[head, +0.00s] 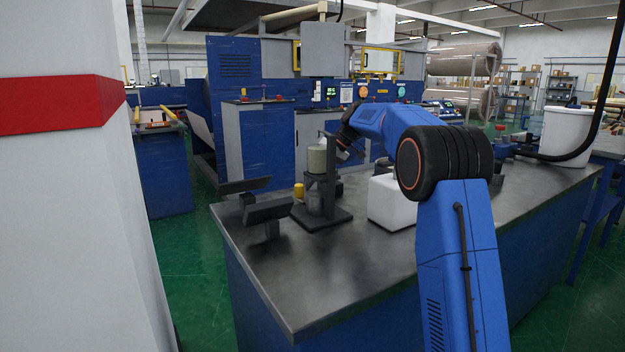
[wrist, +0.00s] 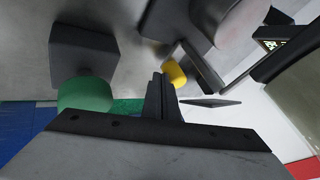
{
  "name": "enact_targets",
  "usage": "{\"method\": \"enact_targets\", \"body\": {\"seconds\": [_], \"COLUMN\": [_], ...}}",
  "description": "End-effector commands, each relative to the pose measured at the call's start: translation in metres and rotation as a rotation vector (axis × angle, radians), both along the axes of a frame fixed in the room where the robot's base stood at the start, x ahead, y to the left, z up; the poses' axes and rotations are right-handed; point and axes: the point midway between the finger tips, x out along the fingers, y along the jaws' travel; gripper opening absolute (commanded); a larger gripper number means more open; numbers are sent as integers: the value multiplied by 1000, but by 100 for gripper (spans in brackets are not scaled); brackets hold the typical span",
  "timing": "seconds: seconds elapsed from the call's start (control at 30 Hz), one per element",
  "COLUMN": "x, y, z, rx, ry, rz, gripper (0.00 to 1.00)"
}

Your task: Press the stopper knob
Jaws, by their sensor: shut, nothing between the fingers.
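In the wrist view a small yellow cylinder (wrist: 175,74) shows just beyond and to the right of my gripper's tips (wrist: 158,80); I cannot tell if they touch. A green round knob (wrist: 85,94) sits at the lower edge of a dark block (wrist: 84,52), left of the fingers and apart from them. No label shows which of these is the stopper knob. My gripper is shut and empty. In the head view a yellow cylinder (head: 298,190) stands beside a dark stand (head: 331,192). My gripper is mostly hidden there behind my arm and the stand.
The stand holds a beige cylinder (head: 317,162). Dark angled plates (head: 266,210) stand left of it on the grey bench (head: 345,260). A white box (head: 392,203) lies to the right, with a white bucket (head: 566,133) farther right. The bench front is clear.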

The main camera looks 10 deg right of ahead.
Motion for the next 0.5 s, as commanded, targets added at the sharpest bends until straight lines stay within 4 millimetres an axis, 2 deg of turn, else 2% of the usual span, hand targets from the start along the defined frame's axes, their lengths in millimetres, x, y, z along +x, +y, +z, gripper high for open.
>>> {"method": "enact_targets", "body": {"seconds": [0.23, 0.5], "x": [-2, -14], "y": [6, 43], "z": [0, 0], "rx": [0, 0], "ry": [1, 2], "rz": [1, 3], "gripper": [0, 0]}}
